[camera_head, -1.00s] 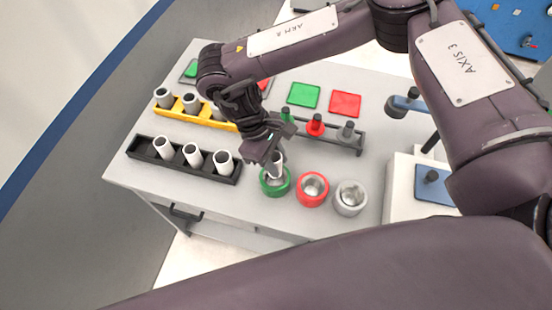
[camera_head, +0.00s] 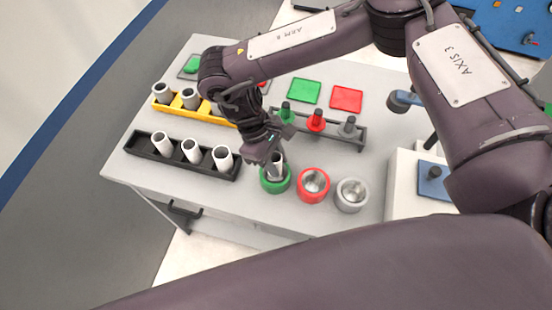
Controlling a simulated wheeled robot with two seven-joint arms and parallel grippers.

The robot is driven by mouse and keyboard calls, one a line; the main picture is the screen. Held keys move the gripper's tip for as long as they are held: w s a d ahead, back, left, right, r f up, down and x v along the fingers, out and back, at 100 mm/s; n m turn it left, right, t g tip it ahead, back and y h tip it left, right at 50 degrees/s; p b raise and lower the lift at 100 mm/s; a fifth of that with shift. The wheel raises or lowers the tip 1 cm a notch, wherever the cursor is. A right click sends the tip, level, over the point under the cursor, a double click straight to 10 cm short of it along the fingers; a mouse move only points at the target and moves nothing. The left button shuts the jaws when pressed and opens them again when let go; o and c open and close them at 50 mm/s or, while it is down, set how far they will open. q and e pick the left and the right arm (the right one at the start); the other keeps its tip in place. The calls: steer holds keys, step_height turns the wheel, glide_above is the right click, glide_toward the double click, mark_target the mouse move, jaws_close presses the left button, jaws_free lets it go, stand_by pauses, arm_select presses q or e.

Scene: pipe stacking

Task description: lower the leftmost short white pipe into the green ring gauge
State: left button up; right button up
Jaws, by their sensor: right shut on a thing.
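A short white pipe (camera_head: 277,168) stands nearly upright with its lower end inside the opening of the green ring gauge (camera_head: 275,188). How deep it sits is hard to tell. My right gripper (camera_head: 270,155) is just above and to the left of the ring, shut on the pipe near its top. The fingertips are small and partly hidden by the dark wrist. My left gripper does not show.
The red ring gauge (camera_head: 313,196) and the grey ring gauge (camera_head: 351,206) stand to the right. A black rack (camera_head: 147,153) with white pipes is to the left. The yellow rack (camera_head: 170,107) is behind it, partly hidden by my right arm. A peg stand (camera_head: 361,145) is behind the rings.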

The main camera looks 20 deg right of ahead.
steer(key=shift+f, duration=0.55)
stand_by(0.4)
steer(key=o, duration=1)
steer(key=shift+o, duration=0.2)
steer(key=v, duration=0.7)
steer(key=shift+r+b, duration=0.35)
steer(key=shift+b, duration=0.1)
steer(key=shift+w+a, duration=0.1)
